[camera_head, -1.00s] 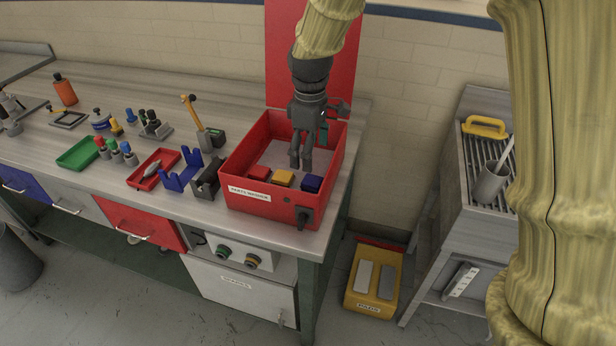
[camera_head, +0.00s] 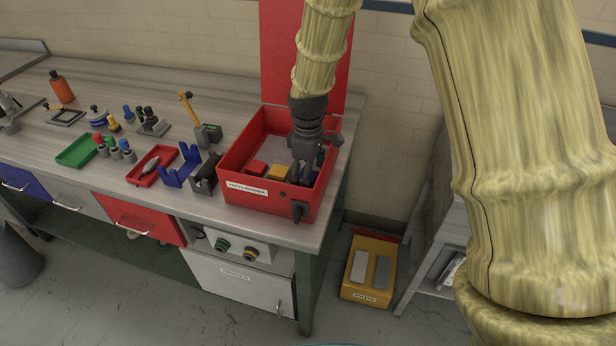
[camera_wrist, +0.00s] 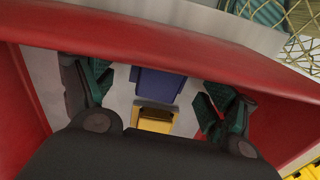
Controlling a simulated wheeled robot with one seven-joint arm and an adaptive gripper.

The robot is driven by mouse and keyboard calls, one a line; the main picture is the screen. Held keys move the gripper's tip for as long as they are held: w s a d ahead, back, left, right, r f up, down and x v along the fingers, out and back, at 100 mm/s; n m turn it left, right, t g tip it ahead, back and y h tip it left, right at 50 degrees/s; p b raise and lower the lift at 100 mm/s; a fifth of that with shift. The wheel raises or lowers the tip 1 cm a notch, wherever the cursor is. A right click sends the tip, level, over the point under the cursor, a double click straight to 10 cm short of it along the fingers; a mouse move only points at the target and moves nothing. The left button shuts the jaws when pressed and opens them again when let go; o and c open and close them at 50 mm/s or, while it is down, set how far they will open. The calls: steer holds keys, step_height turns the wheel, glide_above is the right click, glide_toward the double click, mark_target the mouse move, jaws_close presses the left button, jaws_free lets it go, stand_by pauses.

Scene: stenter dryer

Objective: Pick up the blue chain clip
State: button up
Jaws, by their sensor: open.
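The blue chain clip (camera_wrist: 158,83) is a dark blue block on the pale floor of the red parts washer bin (camera_head: 240,205). In the wrist view it lies between my open fingers, nearer their tips, just beyond a yellow clip (camera_wrist: 152,118). My gripper (camera_wrist: 157,92) is open and empty, with its green-padded fingers apart on both sides. In the head view my gripper (camera_head: 302,178) reaches down inside the bin at its right side and hides most of the blue clip.
In the head view a red clip (camera_head: 256,168) and the yellow clip (camera_head: 280,172) lie left of my gripper. The bin's walls stand close around it. A blue holder (camera_head: 180,170) and a black holder (camera_head: 206,176) stand left of the bin.

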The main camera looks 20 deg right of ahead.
steer(key=shift+f, duration=0.3)
steer(key=shift+s+r, duration=0.1)
steer(key=shift+s, duration=0.1)
steer(key=c, duration=1.6)
steer(key=shift+c, duration=0.7)
